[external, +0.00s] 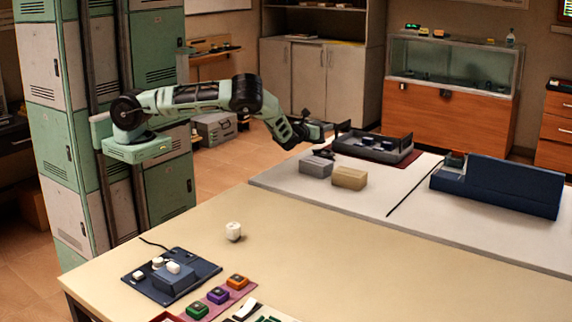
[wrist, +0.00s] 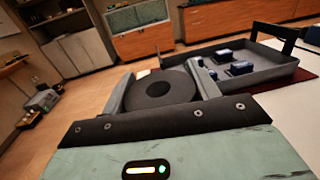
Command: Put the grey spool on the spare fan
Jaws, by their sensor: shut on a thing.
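My gripper (wrist: 162,88) is shut on a dark grey round thing, which looks like the grey spool (wrist: 157,89); its flat round face with a darker centre shows between the two fingers in the wrist view. In the external view my gripper (external: 316,130) is held above the far left part of the pale table, by the dark tray. The spool is too small there to make out clearly. I cannot pick out the spare fan with certainty in either view.
A grey tray (wrist: 285,73) with several dark blue blocks is right of my gripper, on a dark red mat. A grey box (external: 316,167) and a tan box (external: 349,178) stand in front of it. A long blue block (external: 510,187) is at the right. The near table's middle is mostly clear.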

